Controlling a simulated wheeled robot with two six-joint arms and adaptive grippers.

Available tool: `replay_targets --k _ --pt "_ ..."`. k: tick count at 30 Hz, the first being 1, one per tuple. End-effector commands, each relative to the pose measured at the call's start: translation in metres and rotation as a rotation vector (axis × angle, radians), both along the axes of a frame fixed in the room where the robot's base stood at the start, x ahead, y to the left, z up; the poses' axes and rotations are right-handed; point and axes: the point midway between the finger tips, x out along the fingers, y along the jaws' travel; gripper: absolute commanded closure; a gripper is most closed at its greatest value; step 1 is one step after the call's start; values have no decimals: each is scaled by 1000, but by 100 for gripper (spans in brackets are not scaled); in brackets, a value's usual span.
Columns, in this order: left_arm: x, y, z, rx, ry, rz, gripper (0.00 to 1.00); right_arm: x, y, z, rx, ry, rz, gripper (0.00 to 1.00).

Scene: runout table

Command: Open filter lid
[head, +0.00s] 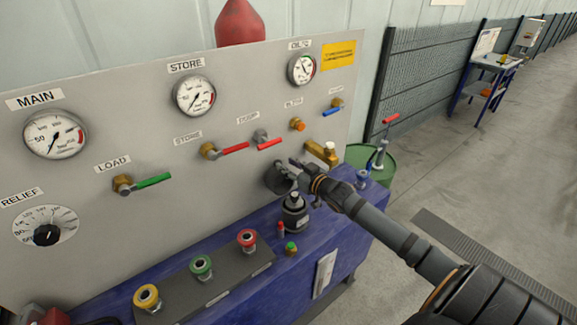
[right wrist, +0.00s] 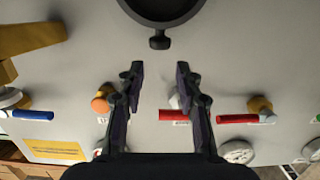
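The filter is a dark round fitting (head: 275,180) low on the grey panel, partly covered by my right gripper. In the right wrist view its dark round rim (right wrist: 127,8) is cut off by the top edge, with a small knob (right wrist: 160,42) sticking out of the rim. I cannot tell whether the lid is open. My right gripper (head: 287,165) is in front of the panel beside the filter. In the right wrist view its two fingers (right wrist: 160,75) are apart with nothing between them, pointing toward the knob with a gap. My left gripper is not in view.
The panel carries gauges (head: 194,96) and valves with coloured handles, including a red one (head: 235,148). A brass fitting (head: 322,152) is right of the gripper. Below are a blue bench (head: 345,240), a dark bottle (head: 295,215) and a button box (head: 225,282). A green drum (head: 383,165) stands right.

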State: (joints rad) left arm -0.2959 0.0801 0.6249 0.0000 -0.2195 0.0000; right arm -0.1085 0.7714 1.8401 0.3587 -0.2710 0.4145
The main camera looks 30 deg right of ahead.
Motion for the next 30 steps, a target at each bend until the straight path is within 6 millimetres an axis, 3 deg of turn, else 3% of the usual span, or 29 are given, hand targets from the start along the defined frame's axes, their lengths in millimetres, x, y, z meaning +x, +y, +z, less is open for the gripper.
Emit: replay_targets --k 11,14,24,30 --pt "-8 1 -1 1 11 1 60 0 0 1 -1 1 0 51" --pt "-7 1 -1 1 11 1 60 0 -1 13 -6 1 1 51" --pt "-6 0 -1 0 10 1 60 1 -1 83 -6 1 1 51" --pt "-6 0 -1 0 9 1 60 0 0 99 0 1 0 51"
